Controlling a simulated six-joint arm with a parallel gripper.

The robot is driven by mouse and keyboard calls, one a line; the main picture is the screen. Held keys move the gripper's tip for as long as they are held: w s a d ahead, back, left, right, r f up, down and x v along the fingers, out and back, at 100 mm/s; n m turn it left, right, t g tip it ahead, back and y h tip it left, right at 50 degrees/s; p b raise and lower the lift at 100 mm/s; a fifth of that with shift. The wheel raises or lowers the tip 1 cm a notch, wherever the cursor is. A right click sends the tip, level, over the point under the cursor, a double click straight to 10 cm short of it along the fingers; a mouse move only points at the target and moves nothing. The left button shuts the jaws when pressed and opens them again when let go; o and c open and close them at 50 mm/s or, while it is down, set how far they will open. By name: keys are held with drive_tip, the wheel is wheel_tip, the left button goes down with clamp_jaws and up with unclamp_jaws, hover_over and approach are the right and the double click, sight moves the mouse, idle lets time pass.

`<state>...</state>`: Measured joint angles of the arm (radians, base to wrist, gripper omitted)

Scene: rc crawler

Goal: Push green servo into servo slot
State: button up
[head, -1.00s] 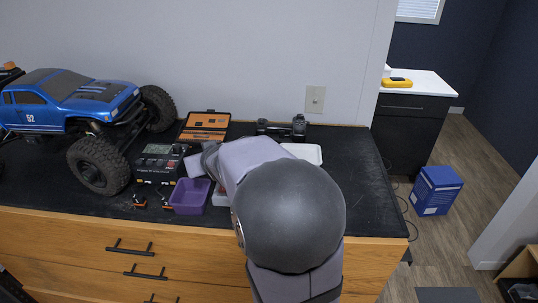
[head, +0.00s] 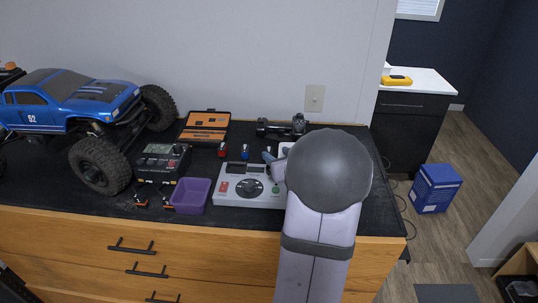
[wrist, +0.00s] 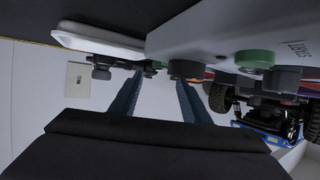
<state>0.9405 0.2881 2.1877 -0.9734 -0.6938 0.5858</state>
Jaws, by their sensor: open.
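My gripper (head: 270,160) is open at the right side of a light grey control box (head: 232,197), partly hidden behind my arm. In the wrist view my gripper (wrist: 160,79) shows two spread blue-grey fingers with no object seen between them. The box (wrist: 215,28) fills the top right there, close to the fingers. A green round part (wrist: 255,59) and a dark knob (wrist: 185,68) stick out from it. I cannot make out a green servo or a servo slot for certain. Two small orange-and-black parts (head: 140,201) lie left of the purple bin.
A purple bin (head: 190,196) and a black charger (head: 162,162) stand left of the box. Red (head: 222,151) and blue (head: 245,152) small items stand behind it. The blue truck (head: 70,100) fills the left. A white tray (wrist: 95,38) shows in the wrist view.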

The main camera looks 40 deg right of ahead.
sight(270, 149)
drive_tip(key=shift+p+x, duration=1.05)
drive_tip(key=shift+x, duration=2.2)
drive_tip(key=shift+d, duration=0.15)
drive_tip(key=shift+r, duration=0.1)
clamp_jaws()
